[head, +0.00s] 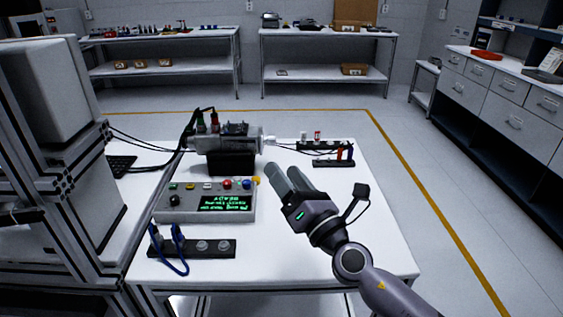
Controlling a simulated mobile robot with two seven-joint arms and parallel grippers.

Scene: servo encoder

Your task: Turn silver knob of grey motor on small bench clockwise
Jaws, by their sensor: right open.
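The grey motor (228,143) sits on a black block on the small white bench (290,263). Its shaft points right and ends in a small silver knob (269,141). My right gripper (281,174) comes in from the lower right. It is open and empty, with its fingers pointing up and left toward the knob. In the picture its fingertips are a little below the knob and apart from it. My left gripper is not in view.
A grey control box (206,204) with a green-lettered screen stands in front of the motor. A black strip (192,249) with blue cables lies at the bench's front left. Black racks (333,163) with small parts stand right of the motor. Thin cables run beside it. The bench's right front is clear.

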